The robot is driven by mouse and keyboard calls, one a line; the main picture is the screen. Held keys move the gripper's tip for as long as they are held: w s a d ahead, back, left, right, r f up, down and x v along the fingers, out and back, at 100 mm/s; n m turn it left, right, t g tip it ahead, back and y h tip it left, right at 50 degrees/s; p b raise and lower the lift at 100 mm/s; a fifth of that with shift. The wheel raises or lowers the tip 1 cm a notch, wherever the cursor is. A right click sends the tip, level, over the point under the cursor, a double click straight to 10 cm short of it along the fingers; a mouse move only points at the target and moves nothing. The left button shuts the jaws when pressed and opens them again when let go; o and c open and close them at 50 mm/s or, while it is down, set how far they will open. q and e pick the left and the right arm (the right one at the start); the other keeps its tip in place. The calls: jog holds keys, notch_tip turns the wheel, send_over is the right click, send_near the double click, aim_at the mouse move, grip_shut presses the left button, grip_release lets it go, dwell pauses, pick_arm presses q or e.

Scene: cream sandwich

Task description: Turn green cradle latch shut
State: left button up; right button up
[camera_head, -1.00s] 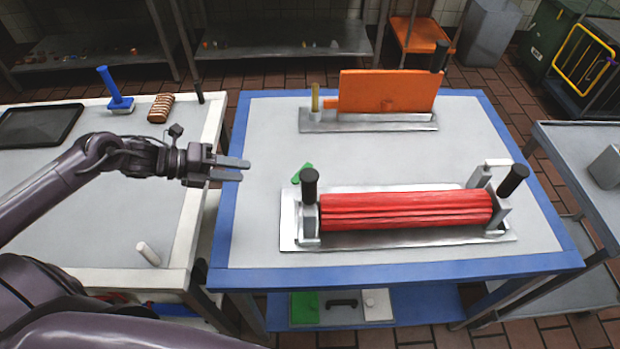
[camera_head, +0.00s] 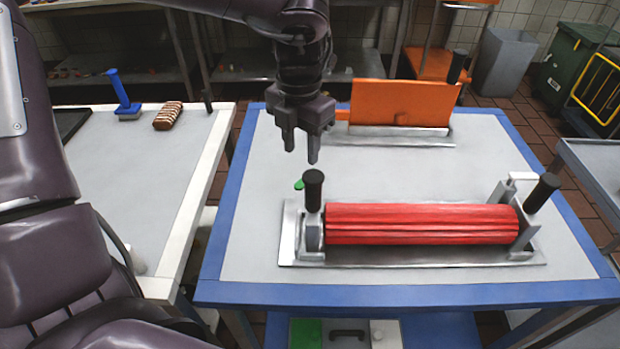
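The green latch (camera_head: 299,184) shows as a small piece at the back left of the metal cradle (camera_head: 288,238), beside a black-topped post (camera_head: 314,190) that partly hides it. My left gripper (camera_head: 300,154) points downward above and behind the latch. Its fingers are apart with nothing between them, and it does not appear to touch the latch. Whether the latch is turned shut is hard to tell. My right gripper is not in view.
An orange plate (camera_head: 400,103) stands on a metal base at the back of the blue-edged table (camera_head: 440,292), close to my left gripper. A second black-handled post (camera_head: 541,193) rises at the cradle's right end. A white table (camera_head: 140,175) with a blue-handled tool (camera_head: 122,95) stands left.

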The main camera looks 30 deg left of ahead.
aim_at(303, 183)
pick_arm(q)
notch_tip(303, 183, down, 8)
jog(key=shift+a+r, duration=0.1)
jog(key=shift+r, duration=0.05)
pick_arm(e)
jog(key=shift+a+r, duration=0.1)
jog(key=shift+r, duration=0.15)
pick_arm(q)
jog(key=shift+c, duration=0.4)
grip_shut()
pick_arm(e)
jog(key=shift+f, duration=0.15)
